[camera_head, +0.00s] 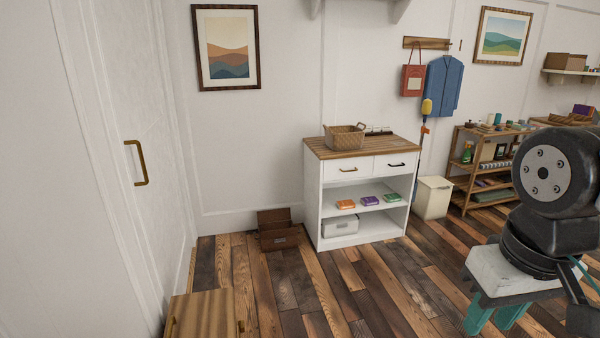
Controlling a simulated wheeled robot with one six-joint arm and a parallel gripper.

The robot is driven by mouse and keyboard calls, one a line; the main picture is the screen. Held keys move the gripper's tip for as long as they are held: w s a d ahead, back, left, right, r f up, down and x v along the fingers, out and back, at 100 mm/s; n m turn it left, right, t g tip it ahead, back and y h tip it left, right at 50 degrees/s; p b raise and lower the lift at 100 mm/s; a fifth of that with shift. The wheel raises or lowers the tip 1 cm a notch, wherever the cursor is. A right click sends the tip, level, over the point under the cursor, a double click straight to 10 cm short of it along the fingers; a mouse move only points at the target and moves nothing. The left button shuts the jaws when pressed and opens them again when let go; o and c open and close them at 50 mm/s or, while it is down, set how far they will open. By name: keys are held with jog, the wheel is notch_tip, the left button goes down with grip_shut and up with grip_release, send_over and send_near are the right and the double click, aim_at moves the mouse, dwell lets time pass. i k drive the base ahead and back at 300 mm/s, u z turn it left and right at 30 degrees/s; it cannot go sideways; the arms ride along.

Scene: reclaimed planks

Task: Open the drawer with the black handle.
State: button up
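The white cabinet (312,200) with a wooden top stands against the back wall. It has two drawers side by side under the top. The right drawer (380,168) has a black handle (397,164) and looks shut. The left drawer (337,168) has a brass-coloured handle (348,170) and also looks shut. Dark links of my arm fill the right edge of the view, well apart from the cabinet in the picture.
A wicker basket (344,138) stands on the cabinet top. Brown boxes (278,238) sit on the floor left of the cabinet, and a cream bin (433,198) stands right of it. A low wooden piece (205,312) is at lower left. The plank floor before the cabinet is clear.

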aim_at(400, 162)
jog(key=i, duration=1.95)
jog(key=z, duration=0.6)
jog(key=i, duration=2)
jog(key=z, duration=0.75)
jog(key=i, duration=0.5)
jog(key=z, duration=0.05)
